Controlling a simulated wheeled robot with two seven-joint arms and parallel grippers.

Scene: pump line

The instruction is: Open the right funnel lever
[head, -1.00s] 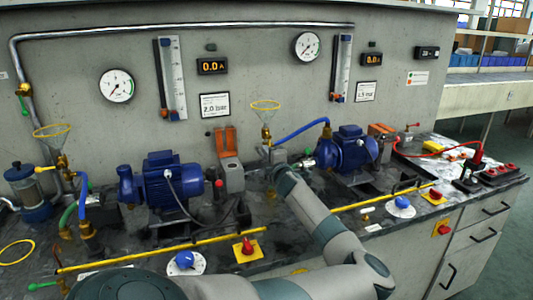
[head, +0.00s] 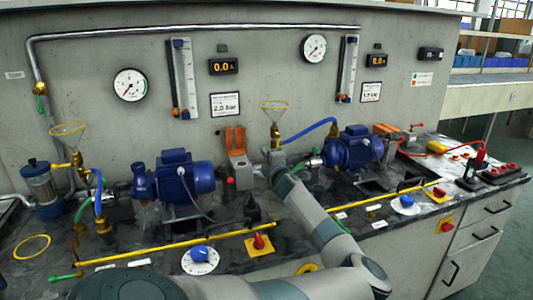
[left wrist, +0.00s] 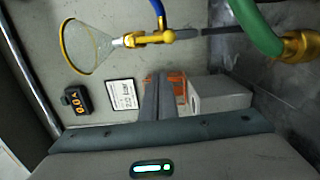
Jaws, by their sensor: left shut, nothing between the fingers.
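The right funnel (head: 274,112), clear with a yellow rim, stands above a brass valve (head: 276,134) near the back wall. The left wrist view also shows the funnel (left wrist: 85,46) with its brass valve (left wrist: 135,40) and a yellow lever part (left wrist: 168,36). I cannot tell the lever's exact position. My left gripper (head: 272,163) is just below and in front of the valve. Its dark fingers (left wrist: 161,80) are shut and empty, apart from the valve in the left wrist view. My right gripper is not in view.
A blue hose (head: 305,131) runs from near the valve to the right blue pump (head: 352,149). A green hose (left wrist: 258,25) is close in the left wrist view. The left blue pump (head: 185,180) and an orange-topped block (head: 236,150) stand left of the gripper.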

